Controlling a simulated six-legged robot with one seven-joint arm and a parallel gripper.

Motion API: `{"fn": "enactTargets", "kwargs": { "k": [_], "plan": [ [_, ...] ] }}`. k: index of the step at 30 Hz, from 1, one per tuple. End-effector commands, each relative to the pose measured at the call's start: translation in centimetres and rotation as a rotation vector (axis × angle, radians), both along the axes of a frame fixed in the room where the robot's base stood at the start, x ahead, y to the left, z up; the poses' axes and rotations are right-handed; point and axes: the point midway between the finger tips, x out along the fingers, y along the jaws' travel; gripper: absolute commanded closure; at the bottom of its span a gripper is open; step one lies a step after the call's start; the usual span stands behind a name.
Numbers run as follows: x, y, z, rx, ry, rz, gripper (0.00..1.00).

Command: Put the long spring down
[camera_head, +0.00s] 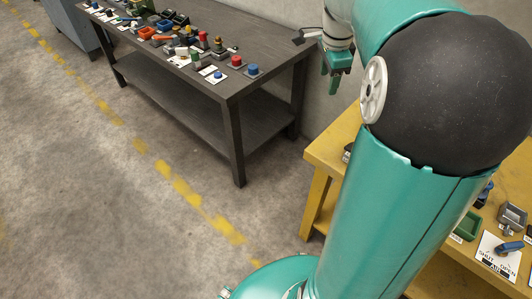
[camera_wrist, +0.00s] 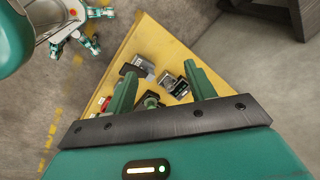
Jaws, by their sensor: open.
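I cannot make out the long spring in either view. My gripper (camera_head: 338,82) hangs at the end of the arm, above the gap between the dark table and the yellow table in the head view. In the wrist view my gripper (camera_wrist: 160,82) has its two green fingers spread wide apart, and I see nothing held between them. Beyond the fingers, well below, is the yellow table (camera_wrist: 160,38) with a grey box-like part (camera_wrist: 143,67), a dark part (camera_wrist: 177,88) and other small items partly hidden by the fingers.
The dark table (camera_head: 268,66) carries many small coloured parts on its far and left areas. At the right, the yellow table has a green tray (camera_head: 467,226), a grey bin (camera_head: 512,217) and a blue lever (camera_head: 510,247) on a white card. Open concrete floor (camera_head: 75,190) lies left.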

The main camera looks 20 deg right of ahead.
Motion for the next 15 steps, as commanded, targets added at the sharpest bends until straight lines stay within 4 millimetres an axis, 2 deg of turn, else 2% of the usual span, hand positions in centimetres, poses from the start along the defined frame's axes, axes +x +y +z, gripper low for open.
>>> {"fn": "enactTargets", "kwargs": {
  "k": [1,6,11,15],
  "plan": [
    [-0.7,2.9,1.0,-0.026,-0.01,0.125,0.45],
    [-3.7,10.6,2.6,-0.125,-0.035,0.557,0.45],
    [-7.7,16.7,2.8,-0.227,-0.064,0.957,0.45],
    [-11.6,21.1,2.0,-0.33,-0.092,1.301,0.45]
  ]
}}
